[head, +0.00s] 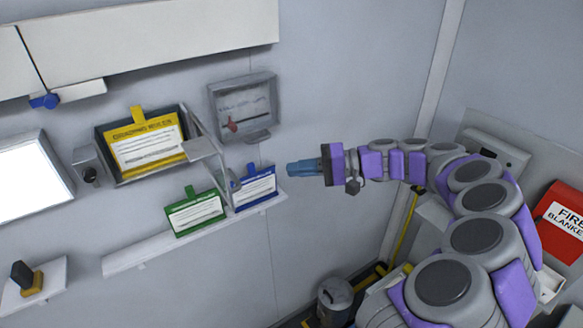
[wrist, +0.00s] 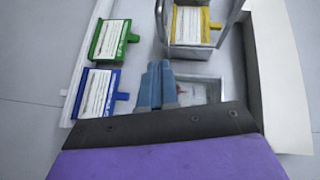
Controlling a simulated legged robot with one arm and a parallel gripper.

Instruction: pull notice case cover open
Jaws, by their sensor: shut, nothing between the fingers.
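The notice case (head: 103,142) is a dark, shallow wall box with a yellow notice (head: 145,143) inside. Its thin-framed clear cover (head: 213,166) stands swung out from the case's right side, so the notice is uncovered. In the wrist view the yellow notice (wrist: 191,22) and cover frame (wrist: 160,14) show at the top. My gripper (head: 289,169) has blue fingers shut together with nothing between them. It is right of the cover, apart from it, near the blue card's right end. Its fingertips also show in the wrist view (wrist: 159,66).
A green card (head: 195,212) and blue card (head: 255,187) stand on a wall ledge (head: 130,256) below the case. A grey wall box (head: 272,92) hangs right of the case. A red fire blanket box (head: 564,222) is at far right.

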